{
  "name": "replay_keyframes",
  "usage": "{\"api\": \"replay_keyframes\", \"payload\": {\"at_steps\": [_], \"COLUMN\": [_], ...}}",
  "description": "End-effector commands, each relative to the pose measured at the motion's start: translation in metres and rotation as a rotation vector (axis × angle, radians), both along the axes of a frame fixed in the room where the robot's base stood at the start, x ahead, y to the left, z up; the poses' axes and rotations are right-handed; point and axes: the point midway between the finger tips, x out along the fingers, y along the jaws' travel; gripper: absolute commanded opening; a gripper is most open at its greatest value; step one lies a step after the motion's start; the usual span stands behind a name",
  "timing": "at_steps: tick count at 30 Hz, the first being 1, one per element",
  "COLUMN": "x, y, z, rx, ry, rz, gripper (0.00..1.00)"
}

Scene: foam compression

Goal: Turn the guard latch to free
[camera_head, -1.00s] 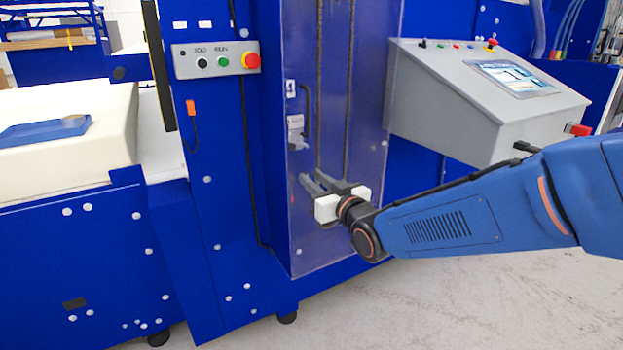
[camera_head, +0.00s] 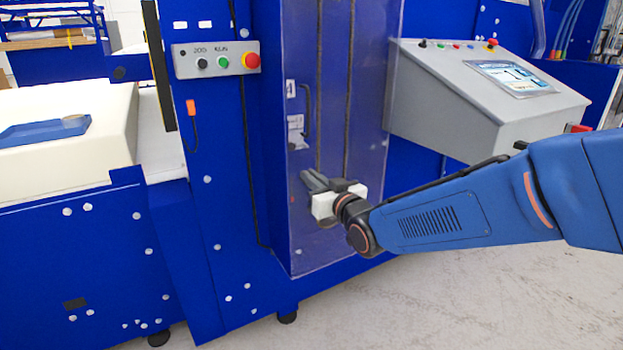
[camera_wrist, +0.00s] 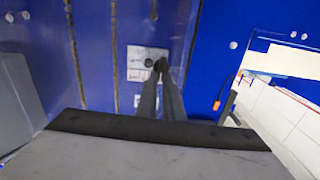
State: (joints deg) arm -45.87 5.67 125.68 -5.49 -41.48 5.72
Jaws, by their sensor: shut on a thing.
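My gripper (camera_head: 307,180) reaches left to the clear guard panel (camera_head: 355,90). In the wrist view the fingertips of my gripper (camera_wrist: 156,70) meet at a small dark latch knob (camera_wrist: 149,63) in front of a pale plate (camera_wrist: 138,64). The fingers are shut on the knob and partly cover it. The latch's exact angle is too small to read.
A button box (camera_head: 217,59) with a red stop button is on the blue post at left. A sloped grey console (camera_head: 460,95) with a screen stands right of the panel, above my forearm. A foam block (camera_head: 70,150) lies at far left. The floor at lower right is clear.

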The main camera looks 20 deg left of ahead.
Motion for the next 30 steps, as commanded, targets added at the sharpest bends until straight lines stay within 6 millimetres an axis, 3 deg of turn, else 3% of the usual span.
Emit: {"api": "replay_keyframes", "payload": {"at_steps": [8,30], "x": [0.0021,0.0098], "y": [-0.0018,-0.0084], "z": [-0.0003,-0.0058], "rx": [0.096,0.546], "ry": [0.113,0.640], "rz": [0.000,-0.001], "gripper": [0.00,0.00]}}
